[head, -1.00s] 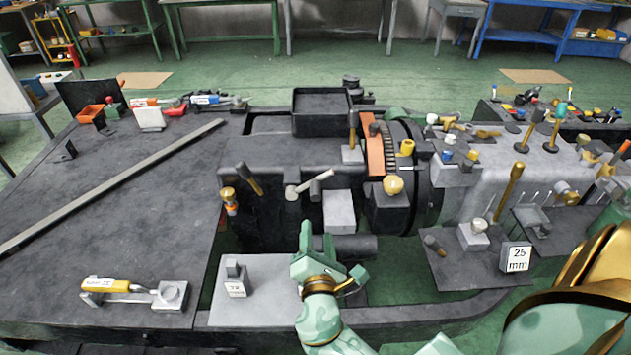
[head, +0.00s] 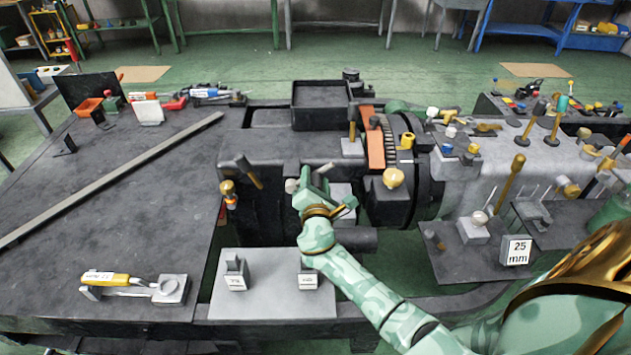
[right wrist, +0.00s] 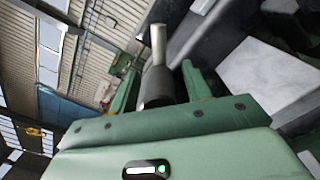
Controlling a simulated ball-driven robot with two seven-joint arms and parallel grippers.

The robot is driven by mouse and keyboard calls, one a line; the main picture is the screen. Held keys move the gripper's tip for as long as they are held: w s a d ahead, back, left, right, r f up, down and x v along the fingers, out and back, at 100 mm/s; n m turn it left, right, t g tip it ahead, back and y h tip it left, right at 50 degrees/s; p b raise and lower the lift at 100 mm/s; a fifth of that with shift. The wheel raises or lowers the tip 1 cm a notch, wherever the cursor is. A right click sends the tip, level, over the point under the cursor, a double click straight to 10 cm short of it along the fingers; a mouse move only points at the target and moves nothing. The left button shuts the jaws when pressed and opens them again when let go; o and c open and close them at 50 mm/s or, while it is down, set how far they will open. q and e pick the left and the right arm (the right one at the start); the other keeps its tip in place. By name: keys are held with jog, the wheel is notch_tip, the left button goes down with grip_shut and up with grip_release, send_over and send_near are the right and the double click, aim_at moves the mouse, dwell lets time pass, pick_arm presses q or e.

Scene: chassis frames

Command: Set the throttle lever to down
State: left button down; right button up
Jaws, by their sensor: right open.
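A short lever with a pale round end (head: 291,186) sticks out of the front of the dark machine block. No label shows, so I cannot tell whether it is the throttle lever. My right gripper (head: 315,180) is at this lever and hides most of it in the head view. In the right wrist view, the open right gripper (right wrist: 158,70) has a finger on each side of a dark cylinder (right wrist: 157,88) with a silver rod (right wrist: 158,42). Contact with the fingers cannot be made out. My left gripper is not in view.
A dark lever with a gold lower part (head: 254,177) stands left of the gripper. A yellow-handled tool (head: 110,279) lies on the left deck.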

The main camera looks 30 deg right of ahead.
grip_shut()
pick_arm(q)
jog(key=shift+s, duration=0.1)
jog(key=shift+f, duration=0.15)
pick_arm(e)
jog(key=shift+f, duration=0.1)
